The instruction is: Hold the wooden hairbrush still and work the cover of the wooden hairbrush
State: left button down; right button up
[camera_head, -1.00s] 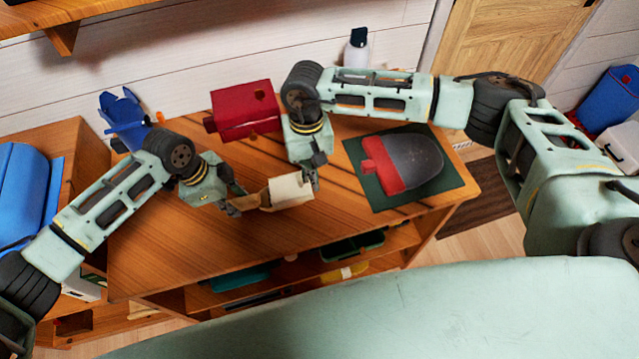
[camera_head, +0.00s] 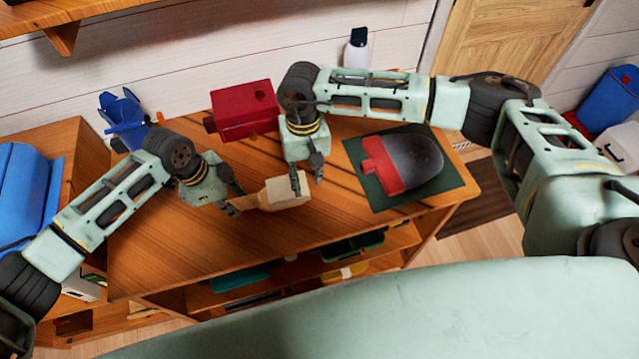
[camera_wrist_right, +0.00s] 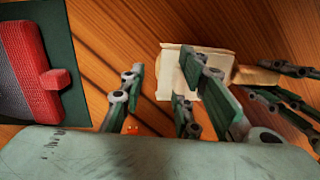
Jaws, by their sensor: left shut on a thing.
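The wooden hairbrush (camera_head: 246,203) is held above the desk with its handle toward the left. A cream, box-like cover (camera_head: 284,191) encloses its head; it also shows in the right wrist view (camera_wrist_right: 168,82). My left gripper (camera_head: 234,206) is shut on the handle. My right gripper (camera_head: 308,187) is at the cover's right end with its fingers apart. In the right wrist view one finger of my right gripper (camera_wrist_right: 160,62) overlaps the cover and the other stands clear to the left. Whether the overlapping finger touches the cover cannot be told.
A wooden desk (camera_head: 160,260) lies below, with open shelves under its front. A red box (camera_head: 244,108) stands behind the brush. A red and dark grey pouch (camera_head: 408,165) lies on a dark green mat (camera_head: 445,190) at right. A blue object (camera_head: 122,112) stands back left.

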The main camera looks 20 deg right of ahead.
pick_arm(q)
jog(key=c, duration=1.5)
grip_release()
jog(key=shift+o, duration=0.2)
pick_arm(e)
jog(key=r, duration=0.6)
jog(key=shift+w, duration=0.3)
pick_arm(q)
jog(key=v, duration=1.2)
